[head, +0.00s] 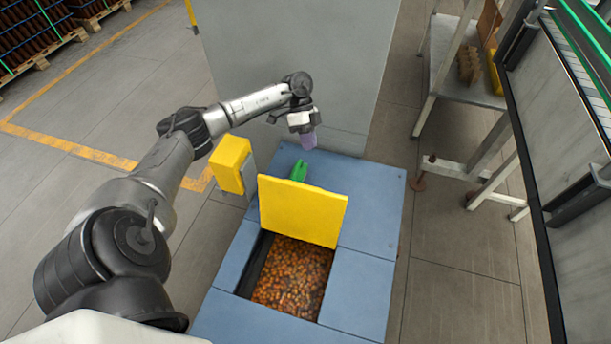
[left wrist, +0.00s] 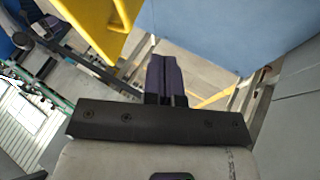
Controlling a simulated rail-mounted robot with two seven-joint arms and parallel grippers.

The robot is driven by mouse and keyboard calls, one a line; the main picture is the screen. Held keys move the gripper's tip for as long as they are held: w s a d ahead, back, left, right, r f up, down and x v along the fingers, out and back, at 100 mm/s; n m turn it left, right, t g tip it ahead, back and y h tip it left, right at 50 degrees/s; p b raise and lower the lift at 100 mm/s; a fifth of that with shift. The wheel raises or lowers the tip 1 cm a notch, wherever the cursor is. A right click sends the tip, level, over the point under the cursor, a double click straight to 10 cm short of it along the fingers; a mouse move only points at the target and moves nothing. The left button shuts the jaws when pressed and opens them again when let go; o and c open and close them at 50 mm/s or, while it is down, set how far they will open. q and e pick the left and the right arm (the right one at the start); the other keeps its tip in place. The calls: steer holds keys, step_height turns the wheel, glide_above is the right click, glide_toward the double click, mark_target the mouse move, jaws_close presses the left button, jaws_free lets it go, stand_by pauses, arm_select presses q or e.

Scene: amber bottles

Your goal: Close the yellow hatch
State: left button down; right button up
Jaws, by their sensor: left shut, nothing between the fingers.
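The yellow hatch (head: 302,211) stands raised, roughly upright, at the far edge of a square opening in the blue box top. Through the opening I see many small brown round things (head: 291,277). My left gripper (head: 309,142) is beyond the hatch, above the far part of the blue top, apart from the hatch and pointing down. Its purple fingers (left wrist: 164,76) are together and empty in the left wrist view. A yellow surface (left wrist: 104,22) shows at the top of that view. My right gripper is not in view.
The blue box top (head: 362,283) surrounds the opening. A green piece (head: 299,171) sits behind the hatch, and a yellow box (head: 231,164) is left of it. A grey panel (head: 300,60) stands behind. A conveyor frame (head: 545,190) is at right.

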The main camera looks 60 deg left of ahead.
arm_select(q)
steer(key=s+d+f+b, duration=0.3)
steer(key=d+f, duration=0.3)
steer(key=d, duration=0.1)
steer(key=shift+s+d, duration=0.15)
steer(key=shift+d, duration=0.1)
stand_by(0.4)
